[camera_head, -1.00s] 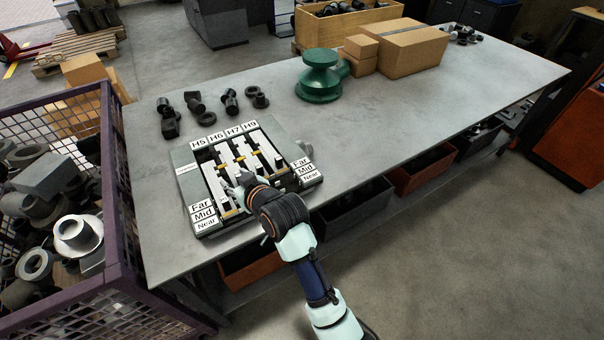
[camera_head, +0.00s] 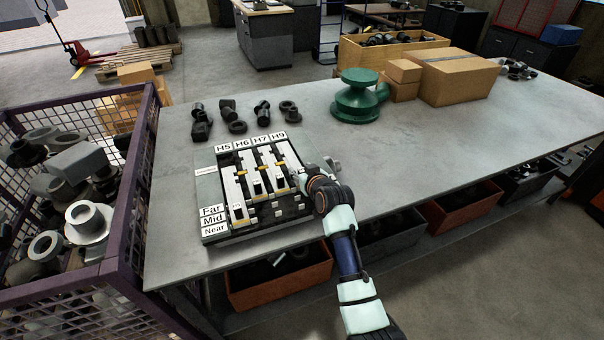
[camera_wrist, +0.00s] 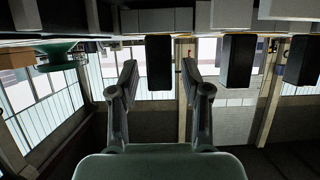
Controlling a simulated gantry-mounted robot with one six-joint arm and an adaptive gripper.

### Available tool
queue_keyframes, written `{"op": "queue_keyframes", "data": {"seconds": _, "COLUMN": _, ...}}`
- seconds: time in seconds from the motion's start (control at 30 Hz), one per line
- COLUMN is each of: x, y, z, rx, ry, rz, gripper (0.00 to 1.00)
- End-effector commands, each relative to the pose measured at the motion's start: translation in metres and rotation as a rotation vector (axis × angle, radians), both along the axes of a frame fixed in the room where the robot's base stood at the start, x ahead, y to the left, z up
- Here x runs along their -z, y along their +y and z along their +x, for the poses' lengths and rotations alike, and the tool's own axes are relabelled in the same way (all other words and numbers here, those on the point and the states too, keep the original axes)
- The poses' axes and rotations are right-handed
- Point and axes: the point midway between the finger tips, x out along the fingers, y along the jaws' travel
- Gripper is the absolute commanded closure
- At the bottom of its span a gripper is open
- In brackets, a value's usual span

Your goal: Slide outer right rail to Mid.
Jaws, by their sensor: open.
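The rail unit (camera_head: 204,185) lies on the table, with labels H5, H6, H7 and H9 at its back and Far, Mid, Near at its left front. The outer right rail (camera_head: 287,154), under H9, is white; its near end is partly hidden by my gripper. The H5 rail (camera_head: 231,188) reaches closest to the front. My gripper (camera_head: 299,180) is at the unit's right side, by the near end of the H9 rail. In the upside-down wrist view my gripper (camera_wrist: 159,75) is open, with a dark upright block (camera_wrist: 159,62) showing between its fingers, apart from both.
A green flanged part (camera_head: 360,100) and cardboard boxes (camera_head: 460,78) stand further back on the table. Dark fittings (camera_head: 238,127) lie behind the unit. A purple mesh crate (camera_head: 135,215) of parts stands left.

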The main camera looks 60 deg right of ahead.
Motion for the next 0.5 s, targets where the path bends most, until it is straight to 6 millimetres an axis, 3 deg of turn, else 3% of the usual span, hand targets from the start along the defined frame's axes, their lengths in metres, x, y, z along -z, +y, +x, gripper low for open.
{"op": "queue_keyframes", "data": {"seconds": 0.2, "x": -0.0003, "y": -0.0004, "z": 0.0007, "rx": 0.0, "ry": 0.0, "rz": 0.0, "gripper": 0.52}}
{"op": "queue_keyframes", "data": {"seconds": 0.5, "x": -0.0002, "y": -0.0003, "z": 0.0006, "rx": 0.0, "ry": 0.0, "rz": 0.0, "gripper": 1.0}}
